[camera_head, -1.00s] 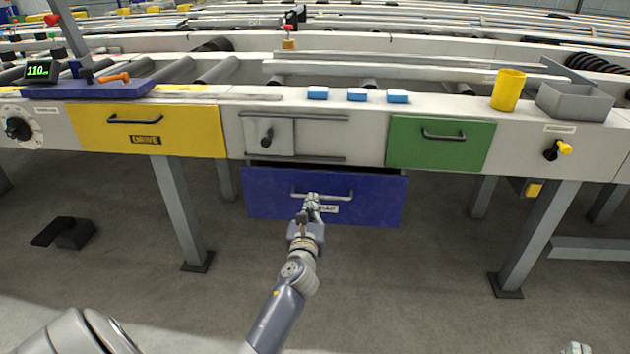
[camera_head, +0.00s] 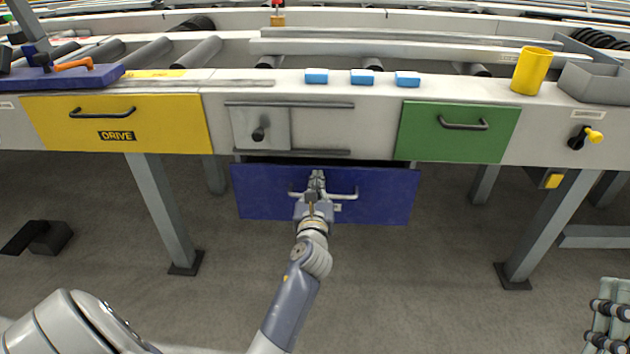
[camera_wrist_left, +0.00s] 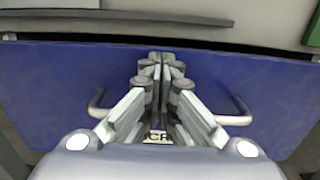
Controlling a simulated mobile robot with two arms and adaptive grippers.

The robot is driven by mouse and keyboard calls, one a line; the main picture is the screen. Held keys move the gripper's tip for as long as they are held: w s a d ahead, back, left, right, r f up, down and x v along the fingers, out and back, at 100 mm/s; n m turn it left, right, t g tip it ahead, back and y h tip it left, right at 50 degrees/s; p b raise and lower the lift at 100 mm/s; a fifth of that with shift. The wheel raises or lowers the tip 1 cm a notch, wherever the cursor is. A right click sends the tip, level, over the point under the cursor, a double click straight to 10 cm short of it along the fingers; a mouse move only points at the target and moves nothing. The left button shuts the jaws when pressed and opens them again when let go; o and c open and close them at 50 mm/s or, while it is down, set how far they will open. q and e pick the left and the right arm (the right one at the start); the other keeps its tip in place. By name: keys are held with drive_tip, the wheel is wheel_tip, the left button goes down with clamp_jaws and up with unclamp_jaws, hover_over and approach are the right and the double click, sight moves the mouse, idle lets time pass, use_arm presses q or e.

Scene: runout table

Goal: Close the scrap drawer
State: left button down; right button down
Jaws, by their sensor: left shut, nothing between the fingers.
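The blue scrap drawer (camera_head: 385,192) hangs below the workbench front, with a dark gap along its top edge, so it stands partly open. Its grey bar handle (camera_head: 346,196) runs across the front. My left gripper (camera_head: 317,176) is shut and empty, in front of the drawer face near the middle. In the left wrist view the gripper (camera_wrist_left: 160,62) points at the blue face (camera_wrist_left: 50,85), with the handle showing on both sides of the fingers. I cannot tell whether the fingertips touch the face. The drawer's label is mostly hidden by the gripper.
Above are a yellow drawer (camera_head: 165,125), a small grey sliding door (camera_head: 260,128) and a green drawer (camera_head: 458,133). Blue blocks (camera_head: 362,77), a yellow cup (camera_head: 531,70) and a grey bin (camera_head: 597,82) stand on the bench. Table legs (camera_head: 165,210) flank open floor.

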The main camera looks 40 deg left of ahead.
idle(0.3)
